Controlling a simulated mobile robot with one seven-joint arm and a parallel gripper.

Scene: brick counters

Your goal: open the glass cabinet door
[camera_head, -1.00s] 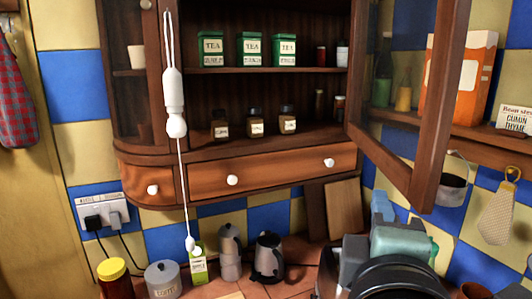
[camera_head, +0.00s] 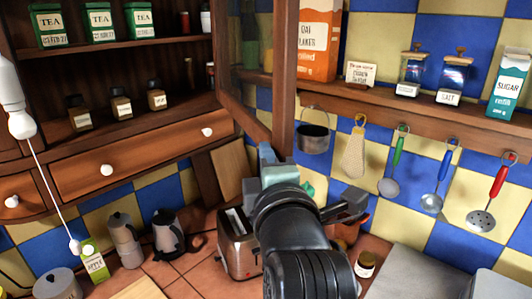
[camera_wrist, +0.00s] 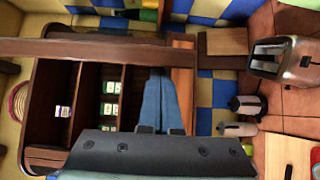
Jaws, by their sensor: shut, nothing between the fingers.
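The glass cabinet door (camera_head: 285,85) is swung out from the right side of the wooden wall cabinet (camera_head: 130,55), leaving its shelves uncovered. Wall and shelf goods show through its glass. My gripper (camera_head: 267,154) is at the door's lower edge, near the free upright. Its blue fingers are together and empty. In the wrist view the fingers (camera_wrist: 160,98) reach toward a brown wooden bar (camera_wrist: 100,51), which looks like the door frame. I cannot tell whether they touch it. Green tea tins (camera_head: 100,22) and dark jars (camera_head: 121,106) stand inside the cabinet.
A toaster (camera_head: 240,245) stands below, close to my arm. A shelf (camera_head: 420,105) with an orange box (camera_head: 320,40) and hanging utensils runs along the right wall. A light cord (camera_head: 50,185) hangs in front of the cabinet's left side.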

